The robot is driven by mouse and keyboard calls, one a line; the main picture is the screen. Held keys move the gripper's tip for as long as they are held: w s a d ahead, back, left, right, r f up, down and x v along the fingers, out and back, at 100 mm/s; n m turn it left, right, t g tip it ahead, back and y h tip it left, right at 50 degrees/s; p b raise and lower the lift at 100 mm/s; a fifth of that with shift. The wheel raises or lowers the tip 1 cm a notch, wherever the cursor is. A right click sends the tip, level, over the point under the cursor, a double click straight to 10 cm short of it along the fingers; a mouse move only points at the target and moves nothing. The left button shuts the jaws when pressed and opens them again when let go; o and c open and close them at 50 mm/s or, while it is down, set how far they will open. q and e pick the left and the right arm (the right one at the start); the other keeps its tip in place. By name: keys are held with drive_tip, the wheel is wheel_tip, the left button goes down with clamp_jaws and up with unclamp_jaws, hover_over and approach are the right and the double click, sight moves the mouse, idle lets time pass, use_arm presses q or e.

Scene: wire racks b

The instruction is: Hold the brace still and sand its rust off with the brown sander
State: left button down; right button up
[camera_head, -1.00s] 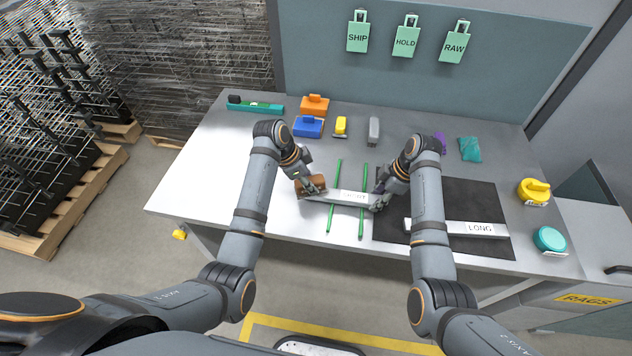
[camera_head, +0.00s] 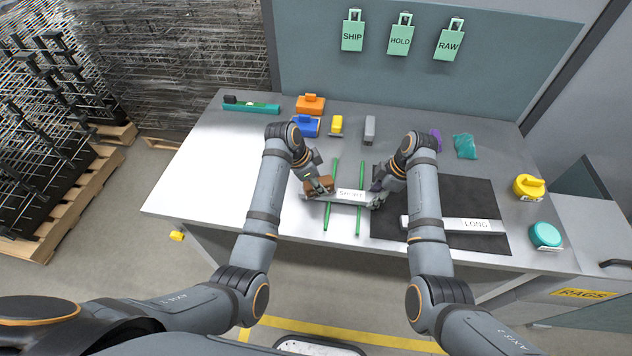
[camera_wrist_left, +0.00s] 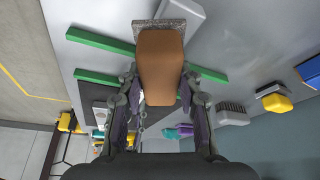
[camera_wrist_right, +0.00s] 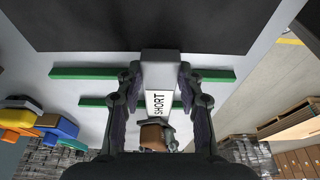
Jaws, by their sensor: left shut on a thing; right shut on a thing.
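The brace is a light grey bar with a SHORT label (camera_head: 350,194). It lies across two green rails (camera_head: 333,200) and also shows in the right wrist view (camera_wrist_right: 160,75). My right gripper (camera_head: 378,188) is shut on its right part. My left gripper (camera_head: 320,182) is shut on the brown sander (camera_head: 317,187), which sits on the brace left of the label. In the left wrist view the sander (camera_wrist_left: 161,65) has a speckled grey pad under it, and the brace's end (camera_wrist_left: 185,14) sticks out beyond. I cannot make out rust; the sander hides part of the brace.
A LONG bar (camera_head: 455,225) lies on a black mat (camera_head: 480,198) to the right. A teal bag (camera_head: 465,146) lies at the back right.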

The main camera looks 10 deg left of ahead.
sight(328, 184)
use_arm(q)
drive_tip(key=shift+s+d, duration=0.15)
drive_tip(key=shift+d, duration=0.65)
drive_tip(key=shift+s+d, duration=0.1)
drive_tip(key=shift+d, duration=0.65)
use_arm(e)
drive_tip(key=shift+s+d+f, duration=0.1)
drive_tip(key=shift+s, duration=0.05)
use_arm(q)
drive_tip(key=shift+a, duration=0.15)
drive_tip(key=shift+w+a, duration=0.15)
drive_tip(key=shift+a, duration=0.95)
use_arm(e)
drive_tip(key=shift+f, duration=0.1)
use_arm(q)
drive_tip(key=shift+a+r, duration=0.1)
drive_tip(key=shift+a, duration=0.35)
drive_tip(key=shift+w+a, duration=0.1)
drive_tip(key=shift+a, duration=1.5)
drive_tip(key=shift+d, duration=0.1)
